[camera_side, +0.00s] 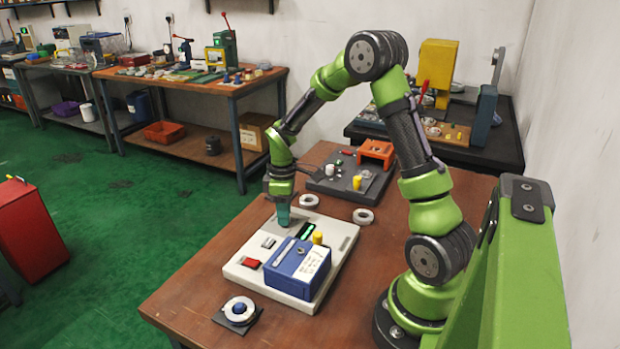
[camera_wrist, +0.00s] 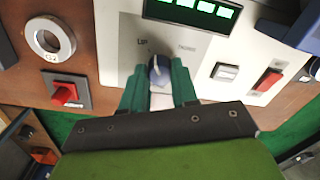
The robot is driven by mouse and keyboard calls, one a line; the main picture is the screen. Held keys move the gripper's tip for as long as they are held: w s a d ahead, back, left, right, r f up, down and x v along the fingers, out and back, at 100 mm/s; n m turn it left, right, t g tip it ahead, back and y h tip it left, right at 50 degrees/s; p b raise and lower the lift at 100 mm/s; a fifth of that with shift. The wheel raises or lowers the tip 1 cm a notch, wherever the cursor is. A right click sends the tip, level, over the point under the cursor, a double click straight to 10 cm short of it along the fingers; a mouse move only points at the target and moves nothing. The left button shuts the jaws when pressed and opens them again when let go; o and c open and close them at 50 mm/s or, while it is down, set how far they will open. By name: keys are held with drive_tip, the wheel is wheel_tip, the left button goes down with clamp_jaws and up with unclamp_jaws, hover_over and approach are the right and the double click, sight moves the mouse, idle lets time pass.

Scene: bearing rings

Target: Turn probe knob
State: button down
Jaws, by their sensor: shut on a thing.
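The probe knob (camera_wrist: 159,70) is a dark blue dial with a pale pointer stripe, on the white panel in the wrist view. It sits between small printed labels, below a lit green display (camera_wrist: 196,8). My gripper (camera_wrist: 159,82) has its two green fingers closed on the knob's sides. In the side view my gripper (camera_side: 283,216) points straight down at the far left part of the white console (camera_side: 236,272). The knob is hidden there by the fingers. The console also carries a blue box (camera_side: 297,266) and the green display (camera_side: 306,231).
On the console are a red switch (camera_side: 250,263), a white button (camera_side: 268,242) and a yellow cylinder (camera_side: 317,237). Two grey rings (camera_side: 309,201) (camera_side: 363,216) lie behind it. A dark plate with a ring (camera_side: 238,311) lies in front. A dark board (camera_side: 347,187) stands farther back.

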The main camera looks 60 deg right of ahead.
drive_tip(key=m, duration=0.4)
drive_tip(key=shift+m, duration=0.3)
drive_tip(key=m, duration=0.3)
drive_tip(key=shift+m, duration=0.3)
drive_tip(key=m, duration=0.3)
drive_tip(key=shift+m, duration=0.3)
drive_tip(key=shift+m+t, duration=0.3)
drive_tip(key=shift+m, duration=1.6)
drive_tip(key=c, duration=0.9)
unclamp_jaws()
drive_tip(key=shift+o, duration=0.2)
